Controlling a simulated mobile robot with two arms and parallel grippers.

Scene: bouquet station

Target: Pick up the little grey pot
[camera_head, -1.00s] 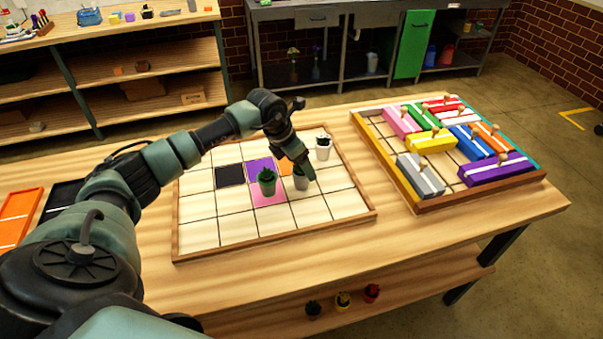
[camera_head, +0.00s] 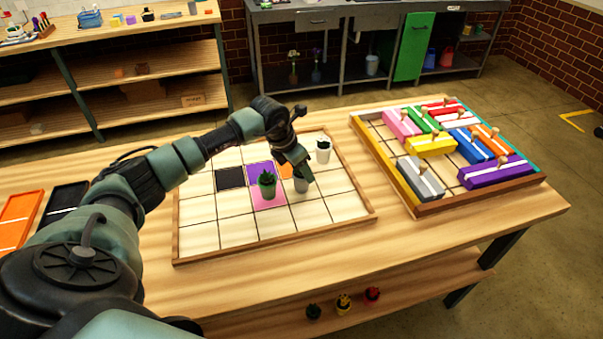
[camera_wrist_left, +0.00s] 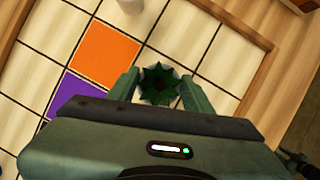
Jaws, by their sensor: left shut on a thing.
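The little grey pot (camera_head: 301,187) stands on the gridded board, right of the green pot, mostly covered by my left gripper in the head view. My left gripper (camera_head: 303,175) reaches down over it and is shut on it. In the left wrist view, the dark green spiky plant (camera_wrist_left: 159,85) of this pot sits between the two fingers of the left gripper (camera_wrist_left: 158,88). My right gripper is not in view.
A green pot with a plant (camera_head: 267,186) stands close left of the held pot. A white pot (camera_head: 323,151) stands behind it to the right. The wooden-rimmed grid board (camera_head: 205,235) has free cells in front. A tray of coloured blocks (camera_head: 415,208) lies right.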

